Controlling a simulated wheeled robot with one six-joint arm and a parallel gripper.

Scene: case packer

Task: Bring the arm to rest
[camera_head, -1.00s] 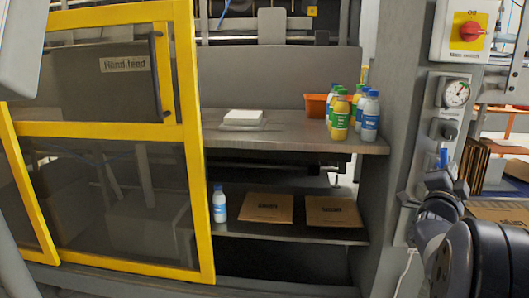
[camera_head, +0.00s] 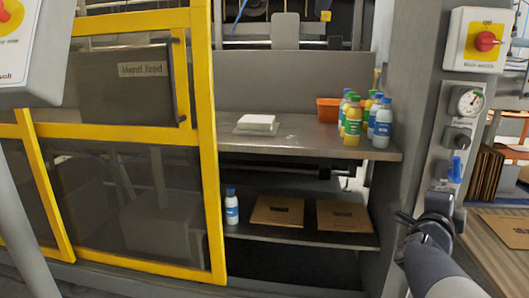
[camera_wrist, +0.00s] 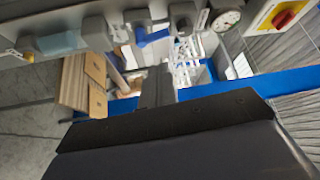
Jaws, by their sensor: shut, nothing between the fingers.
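My arm rises from the bottom right corner of the head view, in front of the grey machine post with its controls. Its dark far end is beside the blue-handled valve (camera_head: 455,170); I cannot tell whether they touch. The fingers are too small to make out there. In the wrist view my gripper (camera_wrist: 155,88) shows as a dark narrow pair of fingers held together beyond the broad dark wrist body. It is shut and holds nothing. Control fittings and a gauge (camera_wrist: 225,20) show along the top of that view.
A yellow-framed guard door (camera_head: 205,150) stands at left. Several bottles (camera_head: 354,122) and an orange bin (camera_head: 327,110) are on the upper shelf (camera_head: 285,143).

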